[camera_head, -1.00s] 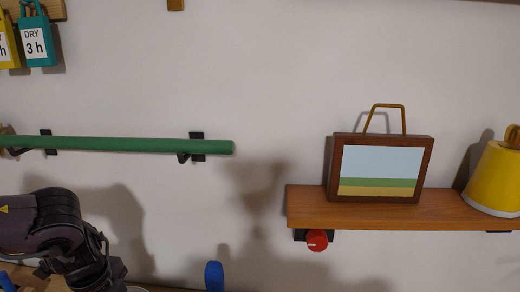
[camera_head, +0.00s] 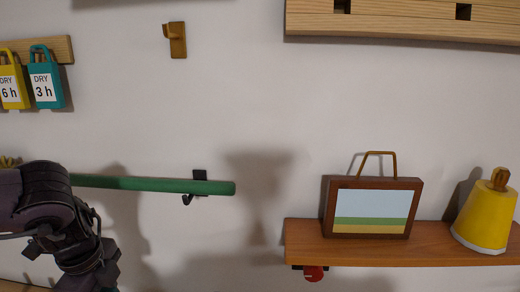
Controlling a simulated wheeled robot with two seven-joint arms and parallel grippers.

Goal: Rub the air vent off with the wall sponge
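I cannot make out an air vent or a wall sponge for certain in the head view. A yellow tapered thing (camera_head: 484,220) with a pale lower rim and a brown handle on top stands on the shelf at the right; I cannot tell what it is. My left arm comes in at the lower left and bends down. Its end, with the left gripper (camera_head: 103,280), is dark and partly cut off by the bottom edge, so its fingers cannot be read. My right gripper is out of view.
A wooden shelf (camera_head: 290,250) holds a framed picture (camera_head: 372,208); a red knob (camera_head: 313,273) sits below. A green rail (camera_head: 150,184) runs along the wall. Yellow (camera_head: 14,85) and teal (camera_head: 46,80) tags hang upper left. A slotted wooden beam (camera_head: 400,25) is upper right.

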